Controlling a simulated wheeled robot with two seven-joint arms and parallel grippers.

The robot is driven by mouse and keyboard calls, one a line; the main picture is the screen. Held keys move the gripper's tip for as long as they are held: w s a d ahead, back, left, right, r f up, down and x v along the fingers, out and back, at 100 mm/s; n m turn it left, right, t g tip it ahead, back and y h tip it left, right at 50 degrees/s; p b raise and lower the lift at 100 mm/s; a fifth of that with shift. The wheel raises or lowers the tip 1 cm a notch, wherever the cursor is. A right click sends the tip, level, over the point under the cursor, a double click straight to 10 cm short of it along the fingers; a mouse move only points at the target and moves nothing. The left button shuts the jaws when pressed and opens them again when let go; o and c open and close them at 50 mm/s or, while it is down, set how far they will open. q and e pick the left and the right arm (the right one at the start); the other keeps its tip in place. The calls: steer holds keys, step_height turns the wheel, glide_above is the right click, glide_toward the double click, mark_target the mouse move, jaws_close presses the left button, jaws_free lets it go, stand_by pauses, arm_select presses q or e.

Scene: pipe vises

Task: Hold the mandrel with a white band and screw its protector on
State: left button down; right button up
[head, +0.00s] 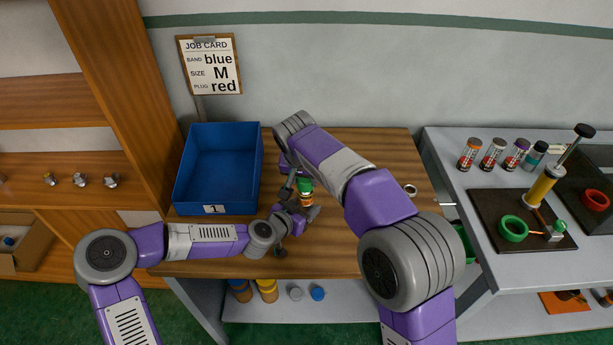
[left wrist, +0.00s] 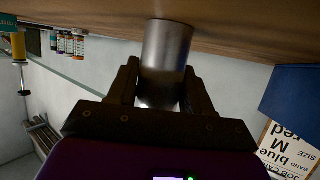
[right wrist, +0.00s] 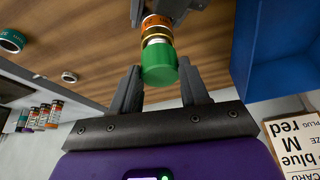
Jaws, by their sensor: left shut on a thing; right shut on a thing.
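My left gripper (head: 300,212) is shut on the mandrel, whose bare grey metal body (left wrist: 165,62) fills its fingers in the left wrist view. In the right wrist view the mandrel shows an orange and white marking (right wrist: 156,22) and a brassy ring. The green protector (right wrist: 159,63) sits at the mandrel's end, in line with it, with some pale metal showing between. In the head view the protector (head: 304,187) is on top. My right gripper (right wrist: 162,78) is shut on the protector. How far it is threaded on cannot be told.
A blue bin (head: 186,190) labelled 1 stands left on the wooden table (head: 345,255). A small ring (head: 410,191) lies at the table's right. The grey bench beyond holds several banded cylinders (head: 492,153), a dark mat and a green ring (head: 513,229). A job card (head: 210,65) hangs behind.

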steer(key=m, duration=0.2)
steer(key=m+h, duration=0.1)
steer(key=m, duration=0.1)
steer(key=m+g+h, duration=0.1)
steer(key=m, duration=0.1)
steer(key=shift+w+a, duration=0.25)
steer(key=shift+a, duration=0.05)
steer(key=m+h, duration=0.1)
steer(key=m, duration=0.2)
steer(key=shift+w+g, duration=0.15)
steer(key=shift+g, duration=0.25)
steer(key=shift+m+g, duration=0.3)
steer(key=shift+m, duration=0.6)
steer(key=o, duration=1)
steer(key=shift+o, duration=0.5)
steer(key=o, duration=0.5)
steer(key=shift+a, duration=0.1)
steer(key=shift+n, duration=0.3)
